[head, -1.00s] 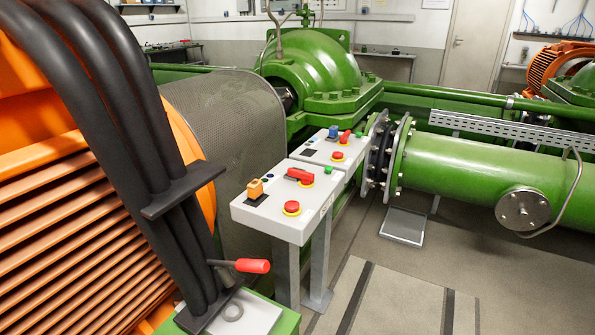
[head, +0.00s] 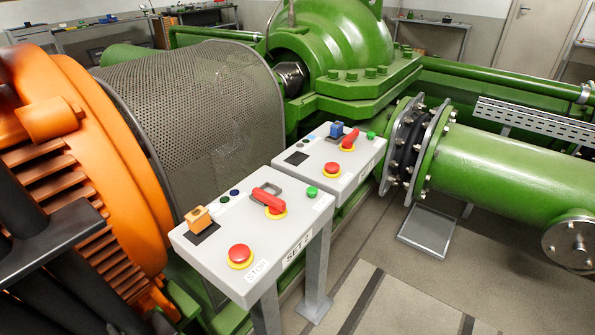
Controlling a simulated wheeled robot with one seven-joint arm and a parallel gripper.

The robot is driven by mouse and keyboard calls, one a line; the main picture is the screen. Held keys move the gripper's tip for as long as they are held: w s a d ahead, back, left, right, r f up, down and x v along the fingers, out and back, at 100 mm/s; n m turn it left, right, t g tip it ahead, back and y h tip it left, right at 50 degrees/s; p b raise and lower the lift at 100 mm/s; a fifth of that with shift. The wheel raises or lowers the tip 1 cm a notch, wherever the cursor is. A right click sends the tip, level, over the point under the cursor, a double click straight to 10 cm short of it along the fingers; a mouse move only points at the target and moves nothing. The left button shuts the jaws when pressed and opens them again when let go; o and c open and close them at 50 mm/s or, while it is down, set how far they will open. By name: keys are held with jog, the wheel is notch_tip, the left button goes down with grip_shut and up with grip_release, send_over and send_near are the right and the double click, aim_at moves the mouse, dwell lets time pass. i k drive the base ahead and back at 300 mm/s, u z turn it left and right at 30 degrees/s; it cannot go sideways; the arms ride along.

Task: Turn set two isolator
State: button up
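The near control box (head: 225,262) carries a "SET 2" label (head: 297,249) on its front edge and a "STOP" label by its red mushroom button (head: 240,255). On its top sits a red isolator handle (head: 269,200) on a yellow base with a grey loop behind it. An orange block (head: 198,217) stands on a black patch to its left, and a green button (head: 312,191) to its right. The far control box (head: 318,178) has a similar red handle (head: 349,139), a blue block (head: 336,129) and a red button (head: 332,169). My gripper is not in view.
The orange motor (head: 130,160) and black cables (head: 60,270) fill the left. A mesh guard (head: 200,110) stands behind the boxes. A green pipe (head: 500,170) with a bolted flange runs to the right. The floor (head: 410,295) in front of the boxes at right is open.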

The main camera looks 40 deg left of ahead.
aim_at(277, 206)
jog(key=i, duration=1.15)
jog(key=u, duration=0.65)
jog(key=k, duration=0.2)
jog(key=u, duration=0.3)
